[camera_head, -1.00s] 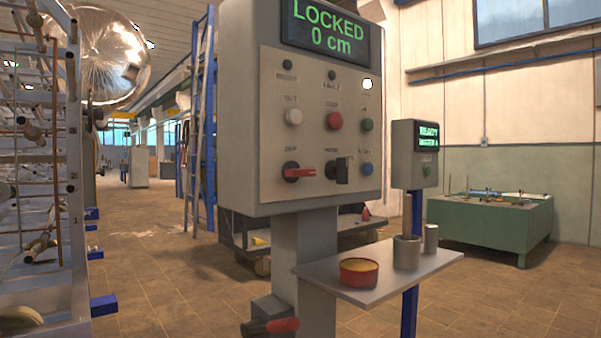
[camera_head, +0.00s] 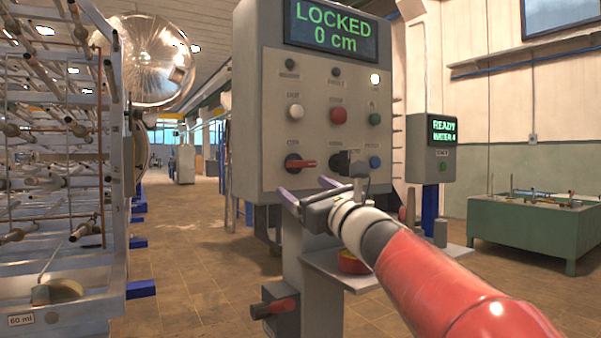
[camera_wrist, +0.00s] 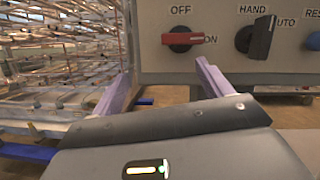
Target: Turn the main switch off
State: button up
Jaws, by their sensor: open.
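The red-handled rotary switch (camera_head: 300,163) is at the lower left of the grey control panel (camera_head: 268,110). It also shows in the wrist view (camera_wrist: 183,39), with OFF above it and ON to its right; its handle lies level, pointing right at ON. My gripper (camera_head: 305,189) is open and empty, just below the switch and apart from it. In the wrist view its two purple fingers (camera_wrist: 165,75) point towards the panel, one on each side below the switch. A black HAND/AUTO selector (camera_wrist: 255,37) sits to the right.
Another red handle (camera_head: 283,306) is on a box low on the panel's post. A shelf (camera_head: 327,268) holding a red bowl (camera_head: 352,263) is below my arm. A metal rack (camera_head: 113,180) stands left; a green table (camera_head: 535,220) stands right. The panel display reads LOCKED 0 cm.

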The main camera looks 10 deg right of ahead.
aim_at(305, 166)
jog(key=w+d+r+m, duration=0.1)
jog(key=d+r+m+t+h, duration=0.1)
jog(key=m, duration=0.1)
jog(key=shift+w+d+r, duration=0.2)
jog(key=shift+w+d, duration=0.15)
jog(key=p+x, duration=0.2)
jog(key=x, duration=0.5)
jog(key=shift+a, duration=0.1)
jog(key=c, duration=1)
